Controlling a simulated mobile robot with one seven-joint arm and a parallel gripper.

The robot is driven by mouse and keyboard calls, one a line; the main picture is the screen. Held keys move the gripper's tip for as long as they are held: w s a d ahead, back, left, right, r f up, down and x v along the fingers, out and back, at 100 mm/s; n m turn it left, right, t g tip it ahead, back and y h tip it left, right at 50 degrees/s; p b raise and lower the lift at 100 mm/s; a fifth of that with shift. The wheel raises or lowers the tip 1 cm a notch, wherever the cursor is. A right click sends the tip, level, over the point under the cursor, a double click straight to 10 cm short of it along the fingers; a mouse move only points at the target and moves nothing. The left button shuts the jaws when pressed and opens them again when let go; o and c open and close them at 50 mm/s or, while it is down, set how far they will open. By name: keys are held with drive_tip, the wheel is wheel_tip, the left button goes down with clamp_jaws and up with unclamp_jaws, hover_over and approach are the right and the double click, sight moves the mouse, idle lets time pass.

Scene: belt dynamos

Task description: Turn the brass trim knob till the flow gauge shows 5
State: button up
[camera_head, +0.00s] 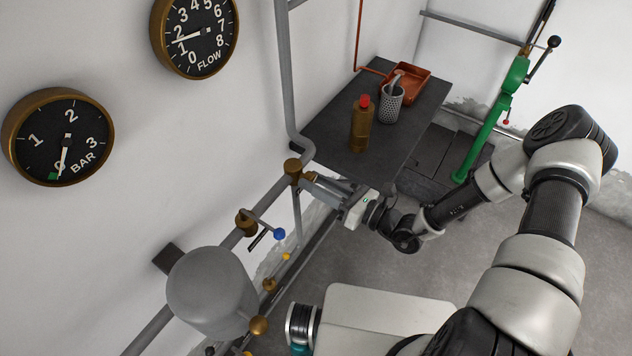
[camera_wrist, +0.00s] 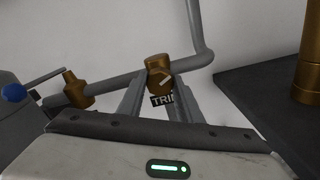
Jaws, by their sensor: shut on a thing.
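The brass trim knob (camera_head: 293,168) sits on the grey wall pipe beside the table. In the wrist view the knob (camera_wrist: 157,66) has a pale mark across its face, and a partly hidden label reading TRI is below it. My gripper (camera_head: 309,179) reaches the knob from the lower right. In the wrist view my gripper (camera_wrist: 155,79) has its two fingers on either side of the knob, shut on it. The flow gauge (camera_head: 210,48) hangs at the upper left; its white needle points between 1 and 2.
A bar gauge (camera_head: 40,125) reads about 0. A blue-tipped lever valve (camera_head: 280,234) and a grey tank (camera_head: 205,290) are lower along the pipe. A green hand pump (camera_head: 490,130) stands behind.

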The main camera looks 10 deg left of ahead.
drive_tip(key=m+p, duration=0.1)
drive_tip(key=m, duration=2.3)
drive_tip(key=shift+f+m, duration=0.15)
drive_tip(key=shift+m, duration=0.25)
drive_tip(key=o, duration=1)
drive_tip(key=shift+o, duration=0.2)
